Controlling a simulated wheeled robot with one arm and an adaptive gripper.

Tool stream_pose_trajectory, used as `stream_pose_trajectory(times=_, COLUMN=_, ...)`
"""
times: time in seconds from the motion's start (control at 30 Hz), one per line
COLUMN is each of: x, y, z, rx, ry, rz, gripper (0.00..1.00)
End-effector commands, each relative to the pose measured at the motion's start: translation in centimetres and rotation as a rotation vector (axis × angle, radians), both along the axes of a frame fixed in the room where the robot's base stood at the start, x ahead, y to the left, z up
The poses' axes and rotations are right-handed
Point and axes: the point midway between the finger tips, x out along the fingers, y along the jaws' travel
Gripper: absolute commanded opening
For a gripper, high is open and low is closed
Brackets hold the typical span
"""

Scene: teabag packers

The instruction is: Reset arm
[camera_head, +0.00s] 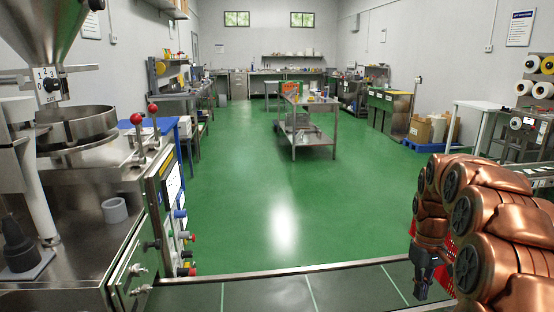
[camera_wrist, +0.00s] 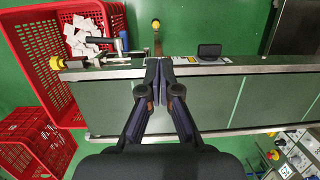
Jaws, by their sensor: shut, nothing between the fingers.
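My gripper (camera_head: 421,291) hangs at the lower right of the head view, pointing down at the end of my copper-coloured arm, over the right part of the green conveyor belt (camera_head: 262,293). In the wrist view my gripper (camera_wrist: 159,66) is shut, its dark fingertips together with nothing between them. Below the fingers the belt (camera_wrist: 215,102) runs across the picture between metal rails. The gap between fingertips and belt is hard to judge.
A red crate (camera_wrist: 44,62) with several white packets (camera_wrist: 84,36) stands beside the belt; a second red crate (camera_wrist: 35,140) is nearby. A metal machine (camera_head: 85,200) with knobs and levers fills the left. Green floor (camera_head: 240,205) lies open towards a steel table (camera_head: 305,104).

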Motion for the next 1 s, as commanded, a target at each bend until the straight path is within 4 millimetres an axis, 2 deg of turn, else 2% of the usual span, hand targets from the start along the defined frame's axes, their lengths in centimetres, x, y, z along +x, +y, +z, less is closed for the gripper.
stream_pose_trajectory(times=0.2, x=-4.3, y=4.8, z=2.2, rx=0.0, ry=0.003, rz=-0.002, gripper=0.0)
stream_pose_trajectory(times=0.5, x=-11.4, y=10.1, z=3.6, rx=-0.006, ry=0.018, rz=-0.02, gripper=0.0)
stream_pose_trajectory(times=0.7, x=-16.6, y=12.8, z=3.9, rx=-0.015, ry=0.025, rz=-0.038, gripper=0.0)
stream_pose_trajectory(times=1.0, x=-25.0, y=15.8, z=3.1, rx=-0.034, ry=0.042, rz=-0.079, gripper=0.0)
